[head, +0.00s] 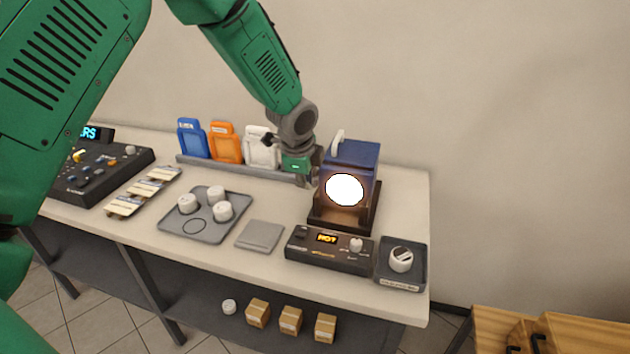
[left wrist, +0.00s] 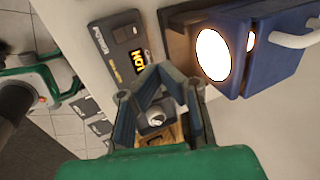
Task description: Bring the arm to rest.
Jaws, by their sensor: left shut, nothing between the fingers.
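My left arm reaches over the bench from the left. My left gripper (head: 308,178) is shut and empty, in the air just left of the blue lamp (head: 352,157), whose round face glows white. In the left wrist view the shut fingers (left wrist: 168,75) show at the middle, and the lamp (left wrist: 265,55) is to their upper right. A control box (head: 329,250) with a lit "HOT" display sits in front of the lamp; it also shows in the left wrist view (left wrist: 128,50). My right gripper is not in view.
Blue (head: 194,138), orange (head: 224,143) and white (head: 262,148) frames stand on a rail at the back. A grey tray (head: 175,224) holds white cylinders. A grey pad (head: 261,236), a dark tray (head: 400,280) with a white knob, and a mixer (head: 98,172) share the bench. Boxes (head: 290,320) lie below.

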